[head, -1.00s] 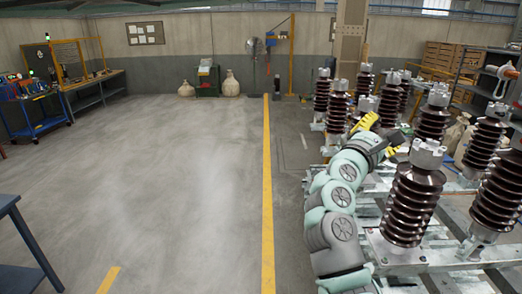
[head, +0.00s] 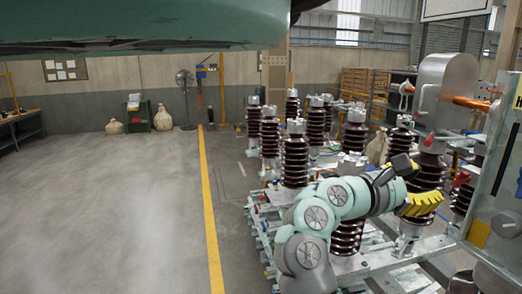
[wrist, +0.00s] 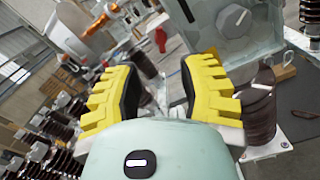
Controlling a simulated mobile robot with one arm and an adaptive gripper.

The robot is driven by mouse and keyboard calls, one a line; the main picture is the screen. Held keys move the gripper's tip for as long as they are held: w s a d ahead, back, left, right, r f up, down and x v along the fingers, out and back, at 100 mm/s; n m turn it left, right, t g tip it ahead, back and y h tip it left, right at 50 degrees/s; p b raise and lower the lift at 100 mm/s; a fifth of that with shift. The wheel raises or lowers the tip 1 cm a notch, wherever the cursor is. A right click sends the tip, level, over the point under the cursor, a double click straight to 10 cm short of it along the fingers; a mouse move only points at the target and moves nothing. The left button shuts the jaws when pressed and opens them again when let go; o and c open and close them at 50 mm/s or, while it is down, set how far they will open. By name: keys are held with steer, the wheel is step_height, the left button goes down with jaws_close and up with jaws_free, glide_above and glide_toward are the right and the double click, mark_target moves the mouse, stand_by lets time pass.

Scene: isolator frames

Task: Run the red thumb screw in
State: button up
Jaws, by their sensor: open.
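In the head view, a small red part (head: 429,140) sits low on a grey metal hooded fitting (head: 447,88) on top of a brown insulator. Another red part (head: 461,179) shows lower right, by the cabinet. I cannot tell for certain which is the thumb screw. In the wrist view, a small red-orange part (wrist: 160,40) stands beyond my fingertips. My gripper (head: 424,202), with yellow ribbed fingers, is in front of the insulators, below the hooded fitting. In the wrist view my gripper (wrist: 164,66) is open, with nothing held between its fingers.
A pale grey-green cabinet (head: 497,205) stands close at the right; its dial (wrist: 235,19) shows in the wrist view. Several brown ribbed insulators (head: 295,160) stand around my arm on metal frames. The floor (head: 110,210) at left is clear.

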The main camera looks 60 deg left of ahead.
mark_target(459, 178)
steer(key=p+x, duration=0.3)
steer(key=x, duration=0.5)
steer(key=shift+w+d+r+p, duration=0.1)
steer(key=shift+w+d+p, duration=0.15)
steer(key=shift+p, duration=0.15)
steer(key=shift+p+x, duration=0.3)
steer(key=shift+x, duration=0.5)
steer(key=shift+a, duration=0.15)
jaws_close()
